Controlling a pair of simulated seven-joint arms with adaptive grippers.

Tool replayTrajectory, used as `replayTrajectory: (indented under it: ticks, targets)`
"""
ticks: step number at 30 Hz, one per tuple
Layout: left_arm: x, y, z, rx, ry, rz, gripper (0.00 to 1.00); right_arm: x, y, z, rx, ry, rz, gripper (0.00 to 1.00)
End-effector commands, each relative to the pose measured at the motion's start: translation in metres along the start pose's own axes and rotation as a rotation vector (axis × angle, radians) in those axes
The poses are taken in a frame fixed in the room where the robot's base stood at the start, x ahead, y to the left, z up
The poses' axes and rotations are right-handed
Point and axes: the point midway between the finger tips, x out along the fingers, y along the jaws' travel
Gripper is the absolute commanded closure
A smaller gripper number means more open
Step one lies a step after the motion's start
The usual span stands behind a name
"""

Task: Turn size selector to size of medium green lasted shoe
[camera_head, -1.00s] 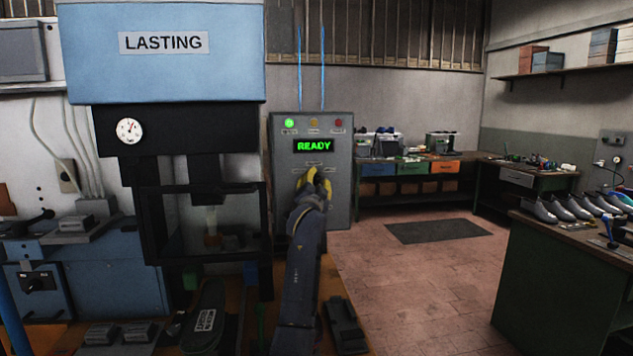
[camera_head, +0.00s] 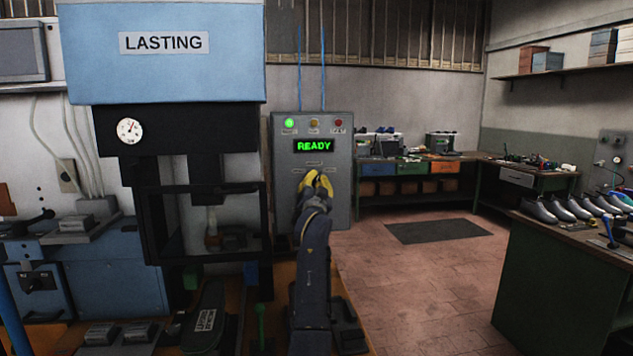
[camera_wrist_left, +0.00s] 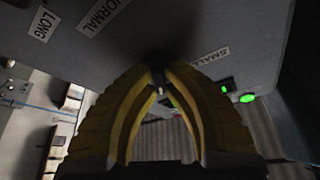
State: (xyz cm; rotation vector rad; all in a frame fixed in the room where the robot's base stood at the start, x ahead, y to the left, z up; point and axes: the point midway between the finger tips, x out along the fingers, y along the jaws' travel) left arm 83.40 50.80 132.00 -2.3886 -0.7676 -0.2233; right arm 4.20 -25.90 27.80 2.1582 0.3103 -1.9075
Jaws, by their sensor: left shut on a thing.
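My left gripper (camera_head: 317,181) has yellow fingers and is at the front of the grey control box (camera_head: 343,205), below the green READY display (camera_head: 314,146). In the left wrist view its fingertips (camera_wrist_left: 157,76) meet at a dark spot on the panel, closed on the size selector. The selector is almost wholly hidden by the fingers and shadow, so its pointing direction cannot be told. Around it are labels LONG (camera_wrist_left: 44,23), NORMAL (camera_wrist_left: 103,18) and SMALL (camera_wrist_left: 210,57). A dark sole-up shoe with a label (camera_head: 205,319) lies on the bench; its size is unreadable. My right gripper is not in view.
The blue LASTING press (camera_head: 165,75) with its black frame stands left of the box. A green post (camera_head: 262,322) and dark blocks sit on the bench below. Several shoes (camera_head: 570,207) stand on the right bench. Open floor lies right of the box.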

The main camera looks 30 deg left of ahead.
Motion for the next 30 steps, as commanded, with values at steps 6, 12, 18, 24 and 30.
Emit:
replayTrajectory:
  ticks: [6, 12, 18, 24, 30]
  targets:
    - [0.0, 0.0004, -0.0013, -0.175, -0.001, -0.069, 1.0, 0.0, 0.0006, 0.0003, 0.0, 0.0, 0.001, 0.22]
    - [-0.0001, -0.0002, -0.0011, -0.311, 0.0, -0.125, 1.0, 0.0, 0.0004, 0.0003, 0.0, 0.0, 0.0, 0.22]
    - [-0.0001, -0.002, -0.0007, -0.409, 0.001, -0.168, 1.0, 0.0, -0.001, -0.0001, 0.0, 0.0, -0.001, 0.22]
    - [-0.0001, -0.0023, 0.0, -0.465, 0.0, -0.192, 1.0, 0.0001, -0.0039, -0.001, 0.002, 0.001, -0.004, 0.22]
    - [-0.0001, -0.0029, -0.0005, -0.488, 0.002, -0.202, 1.0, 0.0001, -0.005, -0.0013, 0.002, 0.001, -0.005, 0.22]
